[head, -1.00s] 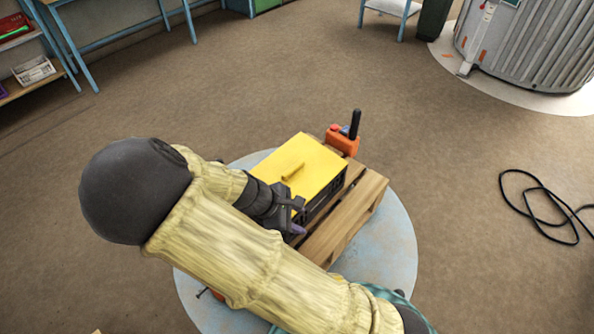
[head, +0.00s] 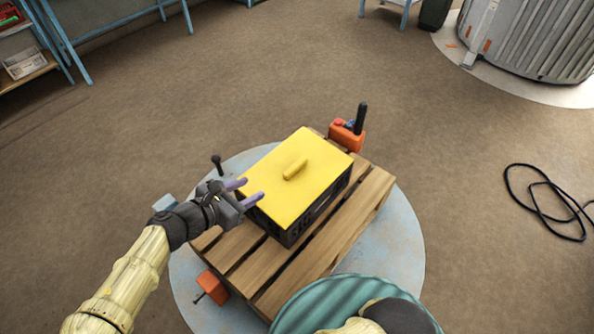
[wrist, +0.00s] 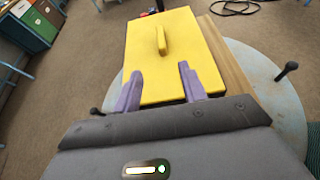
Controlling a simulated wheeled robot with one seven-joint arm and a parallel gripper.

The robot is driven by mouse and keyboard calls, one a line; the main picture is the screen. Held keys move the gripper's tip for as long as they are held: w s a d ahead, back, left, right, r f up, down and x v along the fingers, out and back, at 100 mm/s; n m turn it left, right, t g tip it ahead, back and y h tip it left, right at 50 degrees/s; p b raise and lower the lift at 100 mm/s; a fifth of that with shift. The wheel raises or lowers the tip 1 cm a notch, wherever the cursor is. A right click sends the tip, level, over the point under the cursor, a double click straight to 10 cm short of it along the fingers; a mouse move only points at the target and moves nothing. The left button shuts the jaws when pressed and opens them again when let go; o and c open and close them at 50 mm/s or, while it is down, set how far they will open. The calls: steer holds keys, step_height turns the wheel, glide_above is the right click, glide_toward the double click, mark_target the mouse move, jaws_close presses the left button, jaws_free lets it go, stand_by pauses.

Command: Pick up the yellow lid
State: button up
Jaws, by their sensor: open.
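The yellow lid (head: 302,174) lies flat on top of a black crate (head: 290,234) and has a raised yellow bar handle (head: 295,168) in its middle. In the wrist view the lid (wrist: 172,75) is ahead of my gripper, with its handle (wrist: 161,41) beyond the fingertips. My gripper (head: 243,191) is open and empty at the lid's left edge in the head view. Its two purple fingers (wrist: 160,73) point toward the handle and overlap the near part of the lid in the wrist view. I cannot tell whether they touch it.
The crate stands on a slatted wooden pallet (head: 345,232) on a round pale blue platform (head: 407,245). An orange clamp with a black handle (head: 348,135) sits at the pallet's back corner, another orange clamp (head: 212,287) at the front. A black cable (head: 547,190) lies on the floor at right.

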steer(key=shift+d, duration=0.1)
glide_toward(292, 168)
steer(key=x, duration=0.4)
steer(key=shift+w+d+f, duration=0.15)
steer(key=shift+d+f, duration=0.05)
steer(key=shift+d, duration=0.05)
steer(key=x, duration=0.5)
steer(key=shift+w+d, duration=0.1)
steer(key=shift+w, duration=0.05)
stand_by(0.4)
jaws_close()
